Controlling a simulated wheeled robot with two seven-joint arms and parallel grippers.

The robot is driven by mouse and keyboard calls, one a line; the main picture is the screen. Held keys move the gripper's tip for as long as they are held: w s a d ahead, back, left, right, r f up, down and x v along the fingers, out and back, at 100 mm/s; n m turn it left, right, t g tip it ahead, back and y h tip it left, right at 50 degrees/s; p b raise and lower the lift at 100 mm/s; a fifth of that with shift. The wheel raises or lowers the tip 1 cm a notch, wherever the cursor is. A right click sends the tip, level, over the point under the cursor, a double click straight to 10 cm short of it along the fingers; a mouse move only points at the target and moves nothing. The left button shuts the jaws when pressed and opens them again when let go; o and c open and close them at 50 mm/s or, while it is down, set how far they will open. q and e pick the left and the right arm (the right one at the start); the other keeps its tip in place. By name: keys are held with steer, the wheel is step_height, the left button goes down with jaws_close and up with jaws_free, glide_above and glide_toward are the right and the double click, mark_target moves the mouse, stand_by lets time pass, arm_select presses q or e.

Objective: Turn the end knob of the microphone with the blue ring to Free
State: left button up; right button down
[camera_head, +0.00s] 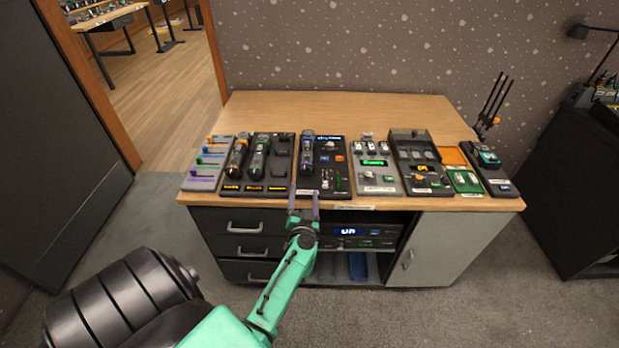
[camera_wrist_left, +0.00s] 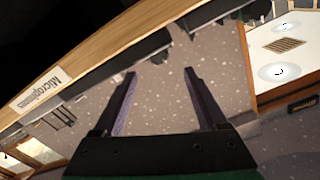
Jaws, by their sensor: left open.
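The microphone with the blue ring (camera_head: 307,152) lies lengthwise on a dark panel in the middle of the desk. Its end knob is too small to make out, and its setting cannot be read. Two other microphones, one with an orange ring (camera_head: 237,157) and one with a green ring (camera_head: 259,158), lie on a panel to its left. My left gripper (camera_head: 304,202) is open and empty at the desk's front edge, just in front of the blue-ring microphone's panel. In the left wrist view its two fingers (camera_wrist_left: 160,75) stand apart with nothing between them.
The wooden desk (camera_head: 330,110) is clear along its back. A fader panel (camera_head: 207,165) stands at the left, and several control panels stand to the right. A "Microphones" label (camera_wrist_left: 40,90) is on the desk edge. A dark cabinet (camera_head: 560,190) is at the right.

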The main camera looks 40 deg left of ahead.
mark_target(307, 171)
arm_select(q)
steer(key=b+x, duration=0.1)
steer(key=x, duration=0.6)
steer(key=shift+w+b, duration=0.3)
steer(key=shift+w+a, duration=0.25)
steer(key=shift+d+r, duration=0.1)
steer(key=shift+c, duration=0.3)
jaws_close()
